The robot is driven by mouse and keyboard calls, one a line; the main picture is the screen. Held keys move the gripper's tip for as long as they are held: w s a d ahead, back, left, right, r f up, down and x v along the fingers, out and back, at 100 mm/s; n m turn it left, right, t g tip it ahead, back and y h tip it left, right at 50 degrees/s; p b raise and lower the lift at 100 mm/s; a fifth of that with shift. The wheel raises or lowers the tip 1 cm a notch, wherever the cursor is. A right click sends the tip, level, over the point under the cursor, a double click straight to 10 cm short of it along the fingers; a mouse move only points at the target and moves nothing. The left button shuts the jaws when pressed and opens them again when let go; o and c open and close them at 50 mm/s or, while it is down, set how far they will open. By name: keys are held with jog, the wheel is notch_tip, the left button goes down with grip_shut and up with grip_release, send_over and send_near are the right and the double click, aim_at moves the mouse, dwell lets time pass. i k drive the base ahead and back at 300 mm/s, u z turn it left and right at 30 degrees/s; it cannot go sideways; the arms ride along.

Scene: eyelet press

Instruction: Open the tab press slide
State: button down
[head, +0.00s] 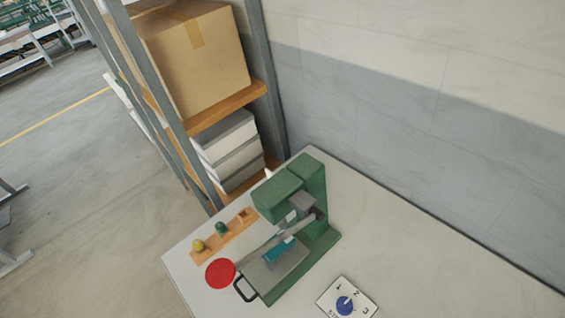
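The green tab press (318,195) stands on a pale table. Its slide is a grey plate (268,278) on the green base, in front of the press head, with a small teal piece (279,249) on it. A black loop handle (245,291) is at the slide's front left end. How far the slide is drawn out I cannot tell. My gripper is not in view.
A wooden strip (232,232) with a yellow knob (198,245), a green knob (221,228) and a third piece lies left of the press. A shelf with a cardboard box (195,60) stands behind left; a wall is behind right.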

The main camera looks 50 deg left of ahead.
aim_at(264, 275)
jog(key=u, duration=0.1)
jog(key=k, duration=1.5)
jog(key=u, duration=0.75)
